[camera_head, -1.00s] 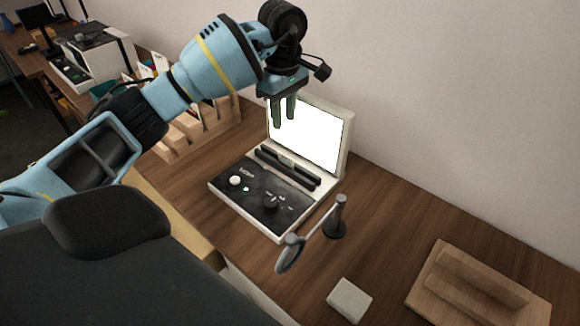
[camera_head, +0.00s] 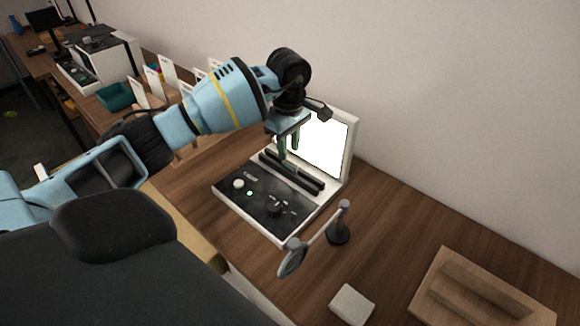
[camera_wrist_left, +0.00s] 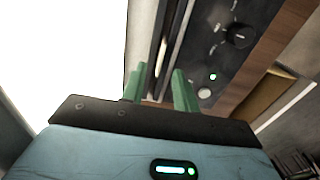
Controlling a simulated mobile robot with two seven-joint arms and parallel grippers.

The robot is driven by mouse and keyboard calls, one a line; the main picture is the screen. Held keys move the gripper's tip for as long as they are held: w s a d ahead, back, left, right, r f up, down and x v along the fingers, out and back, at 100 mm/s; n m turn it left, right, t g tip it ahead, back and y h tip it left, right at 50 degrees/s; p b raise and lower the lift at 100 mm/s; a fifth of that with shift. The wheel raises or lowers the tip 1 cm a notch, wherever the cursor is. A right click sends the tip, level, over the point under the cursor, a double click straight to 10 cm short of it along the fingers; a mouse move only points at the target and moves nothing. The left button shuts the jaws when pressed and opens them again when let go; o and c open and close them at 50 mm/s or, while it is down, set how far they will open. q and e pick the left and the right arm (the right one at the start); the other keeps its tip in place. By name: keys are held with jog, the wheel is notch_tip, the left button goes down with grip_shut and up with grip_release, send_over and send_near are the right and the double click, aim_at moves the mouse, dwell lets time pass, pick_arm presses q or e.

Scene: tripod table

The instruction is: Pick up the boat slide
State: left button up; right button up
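My left gripper (camera_head: 289,166) points down over the dark slotted rail (camera_head: 308,179) of the light box, in front of its lit white screen (camera_head: 325,145). Its two green fingers look apart in the left wrist view (camera_wrist_left: 158,85), with the rail's groove running between them. A narrow pale strip (camera_wrist_left: 163,50) shows along this groove; I cannot tell whether it is a slide. A small pale thing stood at the rail earlier, and the gripper now covers that place. No boat picture can be made out. My right gripper is not in view.
White-framed cards (camera_head: 168,72) stand in a wooden rack behind my left arm. A magnifier on a stand (camera_head: 338,236), a pale block (camera_head: 352,304) and a grooved wooden tray (camera_head: 440,277) stand to the right. A knob (camera_head: 277,208) sits on the light box's panel.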

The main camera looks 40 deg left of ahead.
aim_at(290, 167)
pick_arm(q)
jog(key=shift+f, duration=1.9)
jog(key=shift+c, duration=0.4)
grip_shut()
